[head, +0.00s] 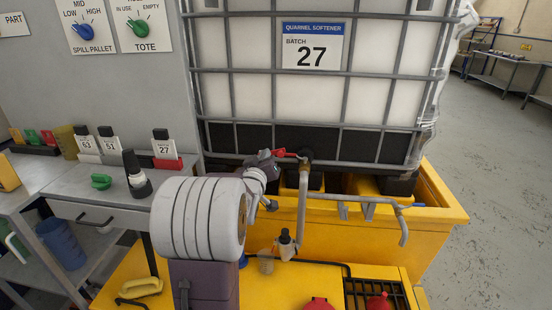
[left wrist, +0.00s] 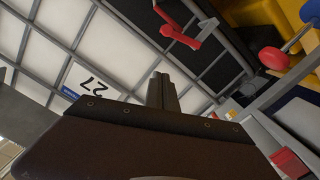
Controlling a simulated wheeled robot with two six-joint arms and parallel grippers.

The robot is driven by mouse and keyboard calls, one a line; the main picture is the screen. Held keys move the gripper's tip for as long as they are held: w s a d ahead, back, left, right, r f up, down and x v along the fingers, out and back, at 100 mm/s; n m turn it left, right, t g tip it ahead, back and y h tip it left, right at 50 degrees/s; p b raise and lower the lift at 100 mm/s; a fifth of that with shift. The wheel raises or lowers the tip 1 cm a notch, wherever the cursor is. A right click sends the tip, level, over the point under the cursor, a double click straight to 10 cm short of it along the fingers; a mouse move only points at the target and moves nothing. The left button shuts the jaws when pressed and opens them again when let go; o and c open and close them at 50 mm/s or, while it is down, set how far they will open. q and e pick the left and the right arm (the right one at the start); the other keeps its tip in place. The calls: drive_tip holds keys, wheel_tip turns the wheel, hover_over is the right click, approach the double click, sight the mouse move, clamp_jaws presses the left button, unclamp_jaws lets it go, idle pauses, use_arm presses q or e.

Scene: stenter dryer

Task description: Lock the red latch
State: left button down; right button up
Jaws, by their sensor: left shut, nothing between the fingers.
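The red latch (head: 286,153) is at the front lower edge of the caged white tote (head: 254,95), beside a dark outlet fitting. In the left wrist view the red latch (left wrist: 180,32) is a red bar lying at a slant, next to a grey bracket. My left gripper (head: 266,160) is just left of the latch in the head view. In the left wrist view its fingers (left wrist: 160,80) are shut and empty, with a visible picture gap to the latch. Whether it touches the latch cannot be told from the head view. My right gripper is not in view.
A grey pipe (head: 301,195) stands right of my left gripper, with a bent grey bar (head: 385,203) farther right. The yellow spill pallet (head: 440,222) is below the tote. A grey bench (head: 70,208) with bottles and a green knob is at left. Open floor lies right.

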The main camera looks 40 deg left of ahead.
use_arm(q)
hover_over(281, 156)
drive_tip(key=s+a, duration=0.1)
drive_tip(key=s, duration=0.4)
drive_tip(key=shift+w+d+f+b, duration=0.15)
drive_tip(key=shift+w+f, duration=0.2)
drive_tip(key=shift+f, duration=0.35)
drive_tip(key=shift+w+d+f+b, duration=0.15)
drive_tip(key=shift+w+f, duration=0.2)
drive_tip(key=shift+f, duration=0.4)
drive_tip(key=shift+w+d+f+b, duration=0.15)
drive_tip(key=shift+w+f, duration=0.2)
drive_tip(key=shift+f, duration=0.35)
drive_tip(key=f+b, duration=0.1)
drive_tip(key=m+b, duration=0.1)
drive_tip(key=d+f+m+b, duration=0.1)
drive_tip(key=shift+w+f+b, duration=0.3)
drive_tip(key=shift+b, duration=0.1)
drive_tip(key=shift+r, duration=0.1)
